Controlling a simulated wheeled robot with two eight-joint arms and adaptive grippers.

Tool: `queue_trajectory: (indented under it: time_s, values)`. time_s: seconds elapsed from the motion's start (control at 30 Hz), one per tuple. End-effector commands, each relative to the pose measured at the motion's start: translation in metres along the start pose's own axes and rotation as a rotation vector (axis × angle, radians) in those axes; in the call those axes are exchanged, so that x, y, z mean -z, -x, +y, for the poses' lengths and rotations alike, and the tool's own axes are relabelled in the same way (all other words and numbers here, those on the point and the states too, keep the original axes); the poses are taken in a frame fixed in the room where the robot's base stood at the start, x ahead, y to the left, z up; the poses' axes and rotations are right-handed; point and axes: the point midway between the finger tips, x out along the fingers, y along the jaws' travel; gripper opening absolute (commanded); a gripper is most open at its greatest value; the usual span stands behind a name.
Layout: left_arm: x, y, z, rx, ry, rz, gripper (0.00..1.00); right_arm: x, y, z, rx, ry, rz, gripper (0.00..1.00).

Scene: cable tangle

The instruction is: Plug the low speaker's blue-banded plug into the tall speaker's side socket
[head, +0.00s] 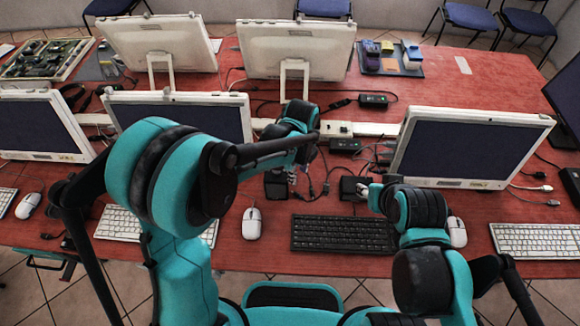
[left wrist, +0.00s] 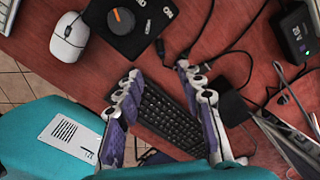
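My left gripper (left wrist: 155,80) is open and empty, its two purple-padded fingers apart above a black keyboard; in the head view its tips (head: 291,178) are small, near a black box. That box (head: 276,187) shows in the left wrist view as a black box with an orange knob (left wrist: 122,22). A second black box (head: 351,188) stands right of it, beside my right gripper (head: 366,187). I cannot tell which box is the low or tall speaker. Dark plug ends (left wrist: 161,50) lie near the knob box; no blue band or side socket is discernible. Whether the right fingers are shut is unclear.
A black keyboard (head: 340,234) and white mouse (head: 252,223) lie in front. Monitors (head: 465,147) stand on both sides. A power strip (head: 375,129), black adapters (head: 345,145) and tangled cables lie behind. The red table (head: 285,250) is bare near its front edge.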

Motion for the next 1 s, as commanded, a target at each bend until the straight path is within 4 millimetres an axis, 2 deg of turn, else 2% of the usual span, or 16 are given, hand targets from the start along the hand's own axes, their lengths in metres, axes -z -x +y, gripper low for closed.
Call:
queue_trajectory:
  time_s: [0.03, 0.2, 0.5, 0.7, 1.0]
  values:
    - [0.000, -0.014, 0.000, 0.000, 0.001, 0.000, 0.38, -0.004, -0.006, 0.000, 0.000, 0.000, 0.000, 0.40]
    - [-0.001, -0.050, 0.000, 0.000, 0.002, 0.000, 0.38, -0.012, -0.016, 0.000, 0.000, 0.000, 0.000, 0.40]
    - [-0.001, -0.107, 0.000, 0.000, 0.002, 0.000, 0.38, -0.024, -0.033, 0.000, 0.000, 0.000, 0.000, 0.40]
    - [-0.001, -0.126, 0.000, 0.000, 0.002, 0.000, 0.38, -0.027, -0.038, 0.000, 0.000, 0.000, 0.000, 0.40]
    - [-0.001, -0.129, 0.000, 0.000, 0.002, 0.000, 0.38, -0.028, -0.039, 0.000, 0.000, 0.000, 0.000, 0.40]
